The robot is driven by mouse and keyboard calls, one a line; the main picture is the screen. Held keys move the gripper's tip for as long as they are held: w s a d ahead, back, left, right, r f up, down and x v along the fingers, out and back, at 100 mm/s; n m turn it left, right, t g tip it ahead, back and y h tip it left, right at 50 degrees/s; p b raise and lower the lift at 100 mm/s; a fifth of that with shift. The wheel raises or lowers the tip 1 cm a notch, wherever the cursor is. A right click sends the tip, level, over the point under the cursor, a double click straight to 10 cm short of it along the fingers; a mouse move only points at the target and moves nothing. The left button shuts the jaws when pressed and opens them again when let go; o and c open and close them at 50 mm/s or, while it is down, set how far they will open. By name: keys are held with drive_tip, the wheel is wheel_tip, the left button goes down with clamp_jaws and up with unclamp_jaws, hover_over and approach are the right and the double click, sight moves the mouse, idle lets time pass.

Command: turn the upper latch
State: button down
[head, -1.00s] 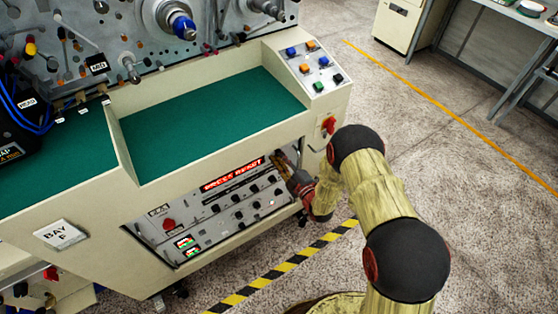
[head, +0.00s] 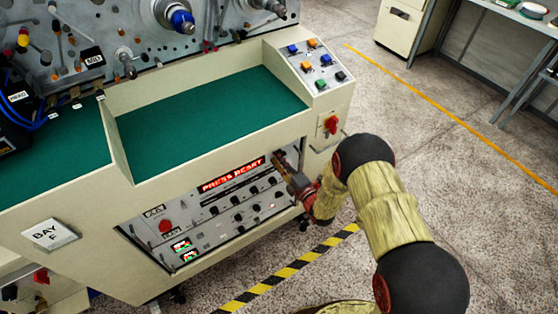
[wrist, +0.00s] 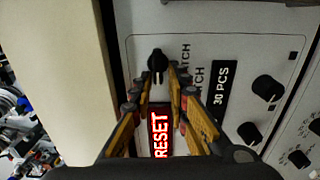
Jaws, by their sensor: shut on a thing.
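The upper latch is a small black knob (wrist: 157,62) on the grey control panel in the wrist view, beside partly hidden lettering ending in "TCH". My gripper (wrist: 159,72) has its two yellow-brown fingers on either side of this knob, shut on it at the tips. In the head view my gripper (head: 284,172) reaches the right end of the recessed panel (head: 222,218). There the knob itself is hidden behind the gripper.
Several other black knobs (wrist: 268,87) sit nearby. A cream cabinet wall (wrist: 68,60) stands close on the left. A red switch (head: 331,124) is above the panel, and open floor lies right.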

drive_tip(key=shift+w+r, duration=0.2)
drive_tip(key=shift+r, duration=0.1)
drive_tip(key=c, duration=2)
unclamp_jaws()
drive_tip(key=shift+o, duration=0.4)
drive_tip(key=shift+s+f, duration=0.15)
drive_tip(key=shift+s, duration=0.05)
drive_tip(key=v, duration=1.2)
drive_tip(key=shift+w, duration=0.1)
